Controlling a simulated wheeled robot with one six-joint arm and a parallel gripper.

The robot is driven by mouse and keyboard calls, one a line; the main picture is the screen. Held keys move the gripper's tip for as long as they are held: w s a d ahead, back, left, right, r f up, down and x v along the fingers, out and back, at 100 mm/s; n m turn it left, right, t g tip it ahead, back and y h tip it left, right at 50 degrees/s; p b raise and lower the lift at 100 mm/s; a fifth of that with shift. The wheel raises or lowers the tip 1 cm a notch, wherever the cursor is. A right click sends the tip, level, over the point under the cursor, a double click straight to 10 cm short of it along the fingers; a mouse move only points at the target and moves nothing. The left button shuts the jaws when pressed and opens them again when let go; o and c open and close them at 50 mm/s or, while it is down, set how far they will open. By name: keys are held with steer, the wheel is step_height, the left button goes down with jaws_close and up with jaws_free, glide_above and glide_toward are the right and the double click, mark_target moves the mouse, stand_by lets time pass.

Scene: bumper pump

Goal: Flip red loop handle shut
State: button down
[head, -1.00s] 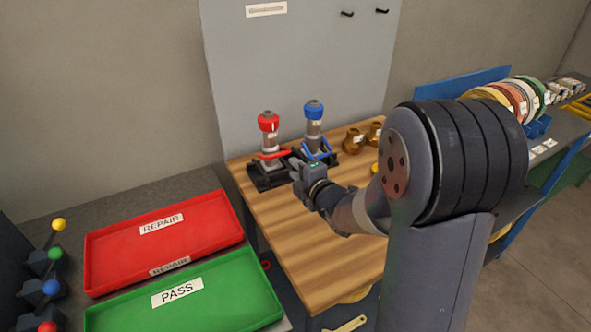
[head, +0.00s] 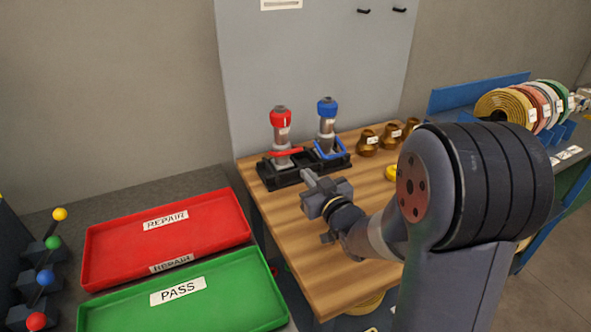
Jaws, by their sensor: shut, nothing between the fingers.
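The red nozzle (head: 281,129) stands upright in a black base (head: 275,178) on the wooden bench. Its red loop handle (head: 287,153) shows as a roughly level bar across the nozzle's lower body; I cannot tell from here whether it is fully shut. My gripper (head: 308,178) is shut and empty. It is in front of the black base, to the lower right of the red handle and apart from it.
A blue nozzle (head: 327,117) with a blue loop handle (head: 330,150) stands just right of the red one. Several brass fittings (head: 367,143) and a yellow item (head: 391,173) lie farther right. A red tray (head: 110,250) and green tray (head: 232,290) are at left. The front bench top is clear.

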steer(key=m+b, duration=0.1)
steer(key=m, duration=0.2)
steer(key=f+m+b, duration=0.1)
steer(key=m, duration=0.2)
steer(key=s+f+m+t+b, duration=0.1)
steer(key=m, duration=0.2)
steer(key=shift+d+m, duration=0.15)
steer(key=shift+m, duration=0.15)
steer(key=m, duration=0.2)
steer(key=m+b, duration=0.1)
steer(key=m, duration=0.1)
steer(key=shift+s+d+f+t+y+b, duration=0.1)
steer(key=shift+f+t+y+b, duration=0.1)
steer(key=shift+t+y+b, duration=0.1)
steer(key=m, duration=0.1)
steer(key=m+b, duration=0.1)
steer(key=m, duration=0.3)
steer(key=shift+s+d+f+t, duration=0.1)
steer(key=shift+s+t, duration=0.15)
steer(key=shift+t, duration=0.05)
steer(key=p+x, duration=0.1)
steer(key=x, duration=0.9)
